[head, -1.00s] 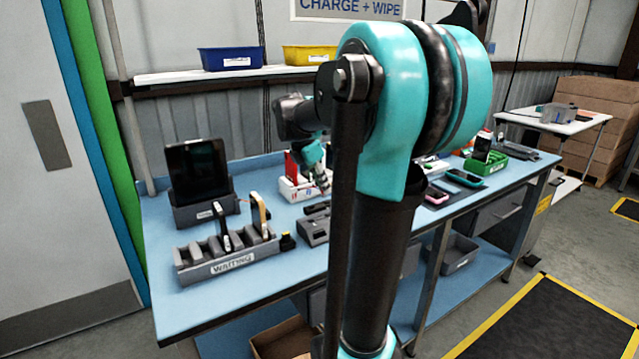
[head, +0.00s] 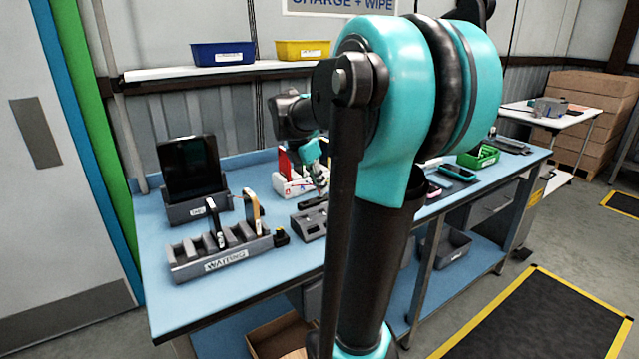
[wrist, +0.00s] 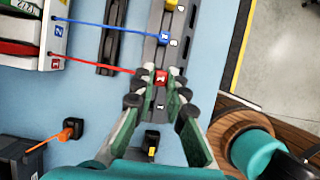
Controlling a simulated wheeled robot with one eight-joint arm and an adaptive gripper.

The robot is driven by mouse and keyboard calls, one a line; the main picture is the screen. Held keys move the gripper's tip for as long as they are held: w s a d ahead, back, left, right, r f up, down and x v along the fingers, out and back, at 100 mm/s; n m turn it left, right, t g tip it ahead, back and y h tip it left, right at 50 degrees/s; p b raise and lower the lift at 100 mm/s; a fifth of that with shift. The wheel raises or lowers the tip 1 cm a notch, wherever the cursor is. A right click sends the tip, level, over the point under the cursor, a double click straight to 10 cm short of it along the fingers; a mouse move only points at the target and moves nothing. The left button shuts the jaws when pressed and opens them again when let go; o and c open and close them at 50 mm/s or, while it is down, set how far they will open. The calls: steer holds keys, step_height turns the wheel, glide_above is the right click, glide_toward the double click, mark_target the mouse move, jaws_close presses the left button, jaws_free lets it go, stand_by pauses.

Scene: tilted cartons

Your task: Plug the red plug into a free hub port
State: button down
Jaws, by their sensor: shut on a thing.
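The red plug (wrist: 161,77) is between the fingertips of my gripper (wrist: 159,86) in the wrist view, and the fingers are shut on it. A red cable runs from it to the white box at the upper left. The plug is over the grey hub strip (wrist: 152,60); I cannot tell whether it is seated in a port. A blue plug (wrist: 163,39) and a yellow plug (wrist: 172,4) sit farther up the hub. In the head view my gripper (head: 321,182) is low over the bench beside the white box (head: 288,187), partly hidden by my arm.
An orange plug (wrist: 71,129) and a black-and-yellow piece (wrist: 151,143) are near the gripper in the wrist view. The grey waiting rack (head: 222,258) and a tablet in a stand (head: 190,165) are at the left of the bench (head: 170,315).

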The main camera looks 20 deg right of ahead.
glide_above(324, 211)
steer(key=a, duration=0.2)
steer(key=shift+d+f, duration=0.15)
steer(key=shift+f, duration=1.05)
steer(key=shift+d+f, duration=0.1)
steer(key=shift+f, duration=1.1)
steer(key=shift+f, duration=0.7)
steer(key=c, duration=1.5)
jaws_free()
steer(key=shift+o, duration=0.8)
steer(key=shift+o, duration=1.4)
steer(key=shift+r, duration=0.1)
steer(key=shift+r, duration=3.45)
